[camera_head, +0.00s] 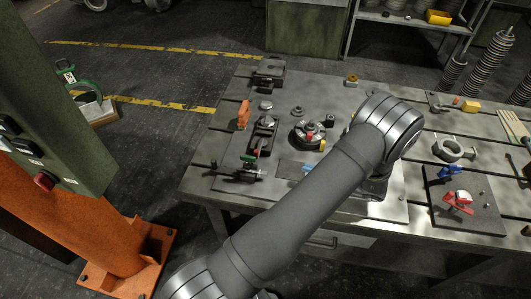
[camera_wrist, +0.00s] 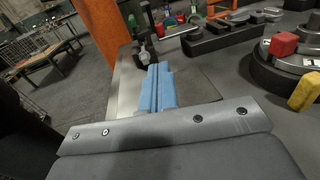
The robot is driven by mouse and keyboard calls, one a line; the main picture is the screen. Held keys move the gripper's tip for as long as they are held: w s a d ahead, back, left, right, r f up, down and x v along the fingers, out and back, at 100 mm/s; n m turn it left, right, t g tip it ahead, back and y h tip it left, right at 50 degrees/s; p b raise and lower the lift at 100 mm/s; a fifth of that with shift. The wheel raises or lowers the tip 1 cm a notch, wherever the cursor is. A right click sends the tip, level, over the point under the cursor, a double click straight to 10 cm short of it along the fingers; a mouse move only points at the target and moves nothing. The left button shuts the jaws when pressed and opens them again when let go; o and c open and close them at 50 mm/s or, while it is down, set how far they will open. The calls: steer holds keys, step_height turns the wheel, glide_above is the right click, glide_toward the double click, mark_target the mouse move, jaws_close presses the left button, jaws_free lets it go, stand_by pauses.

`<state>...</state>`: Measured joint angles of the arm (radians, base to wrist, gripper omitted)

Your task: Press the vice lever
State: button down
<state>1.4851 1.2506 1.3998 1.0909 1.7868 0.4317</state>
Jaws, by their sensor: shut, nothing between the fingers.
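A dark vice (camera_head: 262,135) stands on the left part of the bench in the head view. A lever with a green handle (camera_head: 249,159) is at its near end, beside a small metal clamp or fitting (camera_head: 247,173). In the head view only a bit of blue gripper (camera_head: 308,168) shows; my arm hides the rest.
A round chuck (camera_head: 304,141) with coloured blocks stands right of the vice; its red block (camera_wrist: 284,44) and yellow block (camera_wrist: 305,91) are near in the wrist view. An orange part (camera_head: 243,115) stands left of the vice. A bare plate area lies around my gripper.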

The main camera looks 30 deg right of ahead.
mark_target(260, 147)
steer(key=shift+w+a+f, duration=0.15)
steer(key=shift+w+a, duration=0.05)
steer(key=shift+w, duration=0.35)
steer(key=x, duration=1.4)
steer(key=shift+s+a, duration=0.1)
steer(key=shift+a, duration=0.05)
